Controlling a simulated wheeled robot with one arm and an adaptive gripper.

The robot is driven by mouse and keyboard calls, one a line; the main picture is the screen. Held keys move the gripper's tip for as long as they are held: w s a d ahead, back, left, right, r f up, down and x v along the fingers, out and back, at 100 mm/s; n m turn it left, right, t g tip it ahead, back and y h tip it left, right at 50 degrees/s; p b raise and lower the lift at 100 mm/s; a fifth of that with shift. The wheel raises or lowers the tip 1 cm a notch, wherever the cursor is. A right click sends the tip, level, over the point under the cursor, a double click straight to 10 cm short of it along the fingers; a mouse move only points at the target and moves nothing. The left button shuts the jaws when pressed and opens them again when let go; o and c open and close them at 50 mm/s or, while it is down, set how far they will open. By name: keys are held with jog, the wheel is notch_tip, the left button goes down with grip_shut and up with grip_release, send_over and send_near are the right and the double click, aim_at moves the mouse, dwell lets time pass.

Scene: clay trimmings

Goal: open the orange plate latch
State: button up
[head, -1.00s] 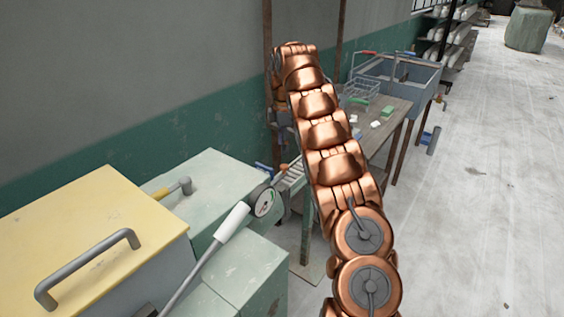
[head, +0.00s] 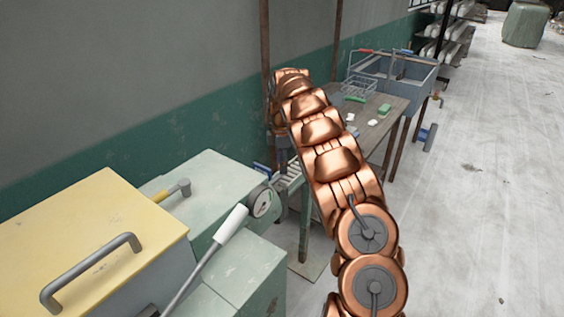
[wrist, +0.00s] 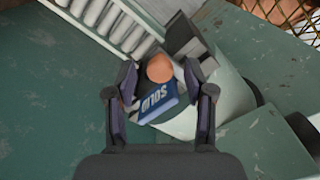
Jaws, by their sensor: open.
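In the wrist view, an orange rounded piece (wrist: 160,68), which looks like the end of the latch, shows between the fingertips of my gripper (wrist: 160,78). The gripper is open, with one finger on each side of the piece. I cannot tell whether either finger touches it. A dark blue block with white lettering (wrist: 158,102) lies right below it, also between the fingers. In the head view the latch cannot be made out, and my copper arm hides most of the gripper.
A pale green cabinet (head: 213,173) with a dial gauge (head: 261,202) stands left of my arm. A white-handled lever (head: 231,223) and a yellow-topped box (head: 85,225) are nearer. A workbench (head: 378,122) stands beyond.

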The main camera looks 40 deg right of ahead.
jog(key=shift+f, duration=0.15)
grip_shut()
dwell(0.4)
